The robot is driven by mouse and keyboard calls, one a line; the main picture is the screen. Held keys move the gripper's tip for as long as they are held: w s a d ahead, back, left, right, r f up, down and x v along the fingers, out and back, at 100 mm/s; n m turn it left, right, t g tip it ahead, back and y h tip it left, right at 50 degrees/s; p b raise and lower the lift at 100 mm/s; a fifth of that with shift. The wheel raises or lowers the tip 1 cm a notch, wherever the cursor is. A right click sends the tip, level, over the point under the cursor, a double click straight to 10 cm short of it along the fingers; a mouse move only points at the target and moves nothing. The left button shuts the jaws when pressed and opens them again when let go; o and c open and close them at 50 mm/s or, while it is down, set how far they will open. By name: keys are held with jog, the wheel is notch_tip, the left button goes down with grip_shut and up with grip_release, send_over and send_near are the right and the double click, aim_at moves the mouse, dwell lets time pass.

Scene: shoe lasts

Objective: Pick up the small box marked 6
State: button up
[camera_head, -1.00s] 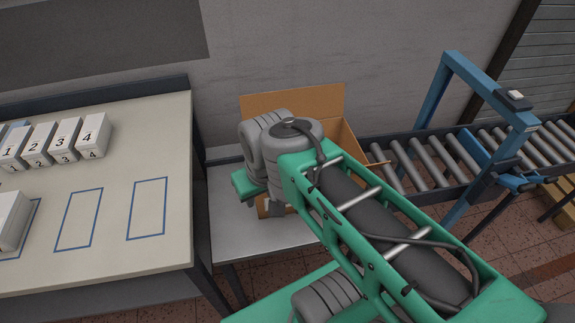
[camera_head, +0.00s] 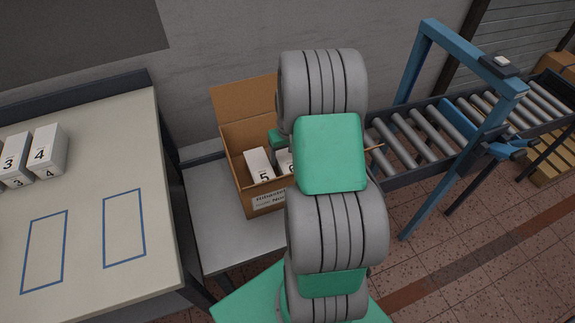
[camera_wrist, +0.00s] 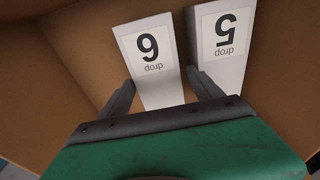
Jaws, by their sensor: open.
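The white box marked 6 (camera_wrist: 152,62) stands in a brown carton, with its label upside down in the wrist view. My gripper (camera_wrist: 161,80) is open over the carton. One finger is at the left of box 6, the other in the gap between it and box 5 (camera_wrist: 222,45). The near part of box 6 lies between the fingers. I cannot tell whether they touch it. In the head view my arm hides the gripper and most of a box beside box 5 (camera_head: 260,165).
The open carton (camera_head: 265,203) stands on a grey side table (camera_head: 215,230). Its walls are close around the gripper. At left, a pale table (camera_head: 85,185) holds boxes 3 and 4 (camera_head: 48,150) and blue outlines. A roller conveyor (camera_head: 425,135) with a blue frame lies at right.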

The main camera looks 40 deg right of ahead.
jog(key=f, duration=0.5)
jog(key=shift+w+d+p, duration=0.15)
jog(key=shift+d+p, duration=0.05)
jog(key=shift+p, duration=0.1)
jog(key=shift+c, duration=0.5)
jog(key=c, duration=1.2)
